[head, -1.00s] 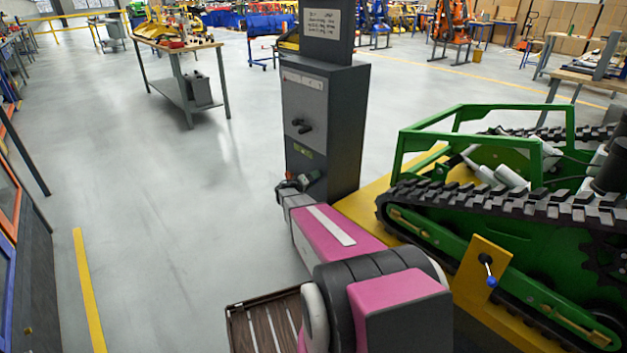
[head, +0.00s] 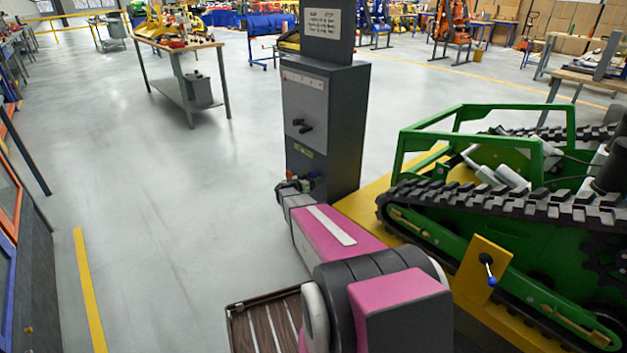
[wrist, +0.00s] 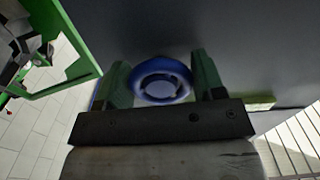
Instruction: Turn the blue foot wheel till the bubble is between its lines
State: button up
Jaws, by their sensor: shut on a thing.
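The blue foot wheel (wrist: 162,82) is a round blue ring with a paler centre on the dark face of the cabinet in the wrist view. The green fingers of my gripper (wrist: 163,84) stand on either side of it, shut on the wheel. In the head view my gripper (head: 300,183) is at the lower front of the tall grey cabinet (head: 338,120), and the wheel is mostly hidden there. A small yellow-green strip (head: 303,150) on the cabinet may be the bubble vial. The bubble and its lines are too small to make out.
A green tracked carrier (head: 500,235) on a yellow base stands close on the right. A wooden slatted tray (head: 270,320) is at the lower front. A workbench (head: 180,50) stands further back on the left. The floor left of the cabinet is clear.

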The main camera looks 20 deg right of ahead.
jog(key=m, duration=0.3)
jog(key=shift+a+m, duration=0.1)
jog(key=shift+m, duration=2.1)
jog(key=o, duration=0.9)
jog(key=shift+w, duration=0.1)
jog(key=v, duration=1)
jog(key=shift+a, duration=0.4)
